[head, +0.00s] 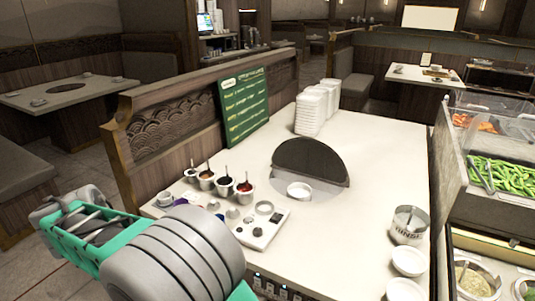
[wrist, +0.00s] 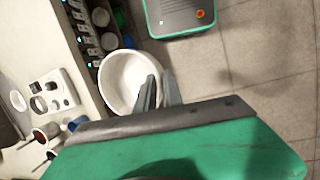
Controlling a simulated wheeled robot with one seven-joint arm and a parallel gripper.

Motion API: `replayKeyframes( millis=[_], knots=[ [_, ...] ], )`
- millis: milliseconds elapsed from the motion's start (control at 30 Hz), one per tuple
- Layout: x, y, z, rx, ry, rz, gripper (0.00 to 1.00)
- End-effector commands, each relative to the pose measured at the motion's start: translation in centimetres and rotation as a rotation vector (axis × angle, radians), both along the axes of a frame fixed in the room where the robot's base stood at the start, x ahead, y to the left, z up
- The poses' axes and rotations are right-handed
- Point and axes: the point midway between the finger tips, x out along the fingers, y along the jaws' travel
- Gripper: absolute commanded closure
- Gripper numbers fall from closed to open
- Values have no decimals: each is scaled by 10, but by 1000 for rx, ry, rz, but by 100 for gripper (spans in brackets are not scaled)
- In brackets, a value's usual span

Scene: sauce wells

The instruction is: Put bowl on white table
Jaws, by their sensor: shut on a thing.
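A white bowl (wrist: 117,84) is in the wrist view, its rim between the fingers of my gripper (wrist: 159,92). My gripper is shut on the rim. The bowl is beside the table front, with tiled floor showing beyond it. The white table (head: 335,250) fills the middle of the head view, and its edge (wrist: 72,45) runs along the left of the wrist view. My arm covers the table's near left corner in the head view. The gripper and held bowl are hidden there.
On the table are sauce cups (head: 245,193), a control panel (head: 262,222), a green menu board (head: 245,108), stacked white containers (head: 312,108), a dark half-round lid (head: 310,163), a metal can (head: 408,225) and white bowls (head: 408,261) at right. The front middle is clear.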

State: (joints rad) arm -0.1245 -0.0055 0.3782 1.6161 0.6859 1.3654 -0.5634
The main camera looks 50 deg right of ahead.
Motion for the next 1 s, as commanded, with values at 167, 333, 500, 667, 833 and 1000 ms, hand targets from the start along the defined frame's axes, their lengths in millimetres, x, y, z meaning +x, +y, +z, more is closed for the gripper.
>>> replayKeyframes(
  millis=[167, 333, 500, 667, 833, 1000],
  knots=[
    [-27, -87, 11, -13, -2, 29, 100],
    [-84, -177, 20, -30, -4, 89, 100],
    [-165, -247, 26, -48, -7, 153, 100],
    [-223, -277, 28, -59, -9, 196, 100],
    [-243, -284, 27, -60, -8, 220, 100],
    [-235, -299, 19, -56, -6, 220, 100]
  ],
)
